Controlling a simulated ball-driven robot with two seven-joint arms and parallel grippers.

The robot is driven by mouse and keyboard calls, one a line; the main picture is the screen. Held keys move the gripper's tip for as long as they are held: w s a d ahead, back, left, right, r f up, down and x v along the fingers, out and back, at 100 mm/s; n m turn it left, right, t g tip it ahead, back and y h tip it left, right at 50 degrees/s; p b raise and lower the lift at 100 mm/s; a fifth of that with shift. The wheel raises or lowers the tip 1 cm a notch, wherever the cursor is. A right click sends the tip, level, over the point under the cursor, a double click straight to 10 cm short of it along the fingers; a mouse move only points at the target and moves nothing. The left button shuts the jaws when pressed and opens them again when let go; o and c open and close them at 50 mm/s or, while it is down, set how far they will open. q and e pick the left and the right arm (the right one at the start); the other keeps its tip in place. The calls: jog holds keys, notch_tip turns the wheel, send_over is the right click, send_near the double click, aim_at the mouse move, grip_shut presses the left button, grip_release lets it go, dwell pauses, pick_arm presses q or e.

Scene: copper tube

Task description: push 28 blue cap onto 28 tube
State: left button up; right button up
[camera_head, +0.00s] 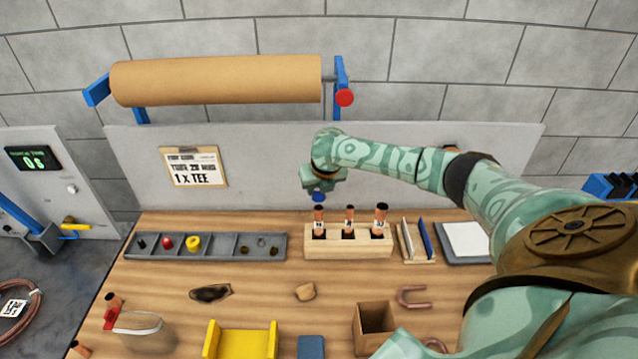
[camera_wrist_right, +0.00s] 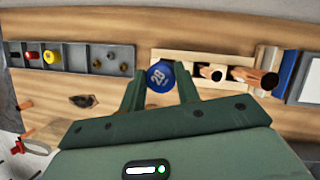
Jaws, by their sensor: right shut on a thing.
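My right gripper (camera_head: 319,187) points down over the wooden rack (camera_head: 347,245), shut on the blue cap (camera_head: 319,197). In the right wrist view the cap (camera_wrist_right: 160,76) sits between the two fingers (camera_wrist_right: 158,92) with "28" facing the camera. Three copper tubes stand upright in the rack: a left one (camera_head: 319,224), a thinner middle one (camera_head: 349,224) and a right one (camera_head: 380,222). The cap is directly above the left tube's dark top; I cannot tell whether they touch. The left tube's label is too small to read surely. My left gripper is not in view.
A grey compartment tray (camera_head: 222,247) with black, red and yellow caps and brass pieces lies left of the rack. A slotted holder (camera_head: 415,242) stands close on its right. A yellow cradle (camera_head: 241,341) and a wooden box (camera_head: 374,325) are in front.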

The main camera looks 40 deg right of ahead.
aim_at(318, 206)
jog(key=shift+f+b, duration=0.5)
jog(key=shift+f, duration=0.8)
jog(key=shift+p, duration=0.4)
jog(key=shift+p, duration=0.6)
dwell(0.5)
jog(key=shift+f+b, duration=1.15)
jog(key=shift+f, duration=0.7)
jog(key=o, duration=1)
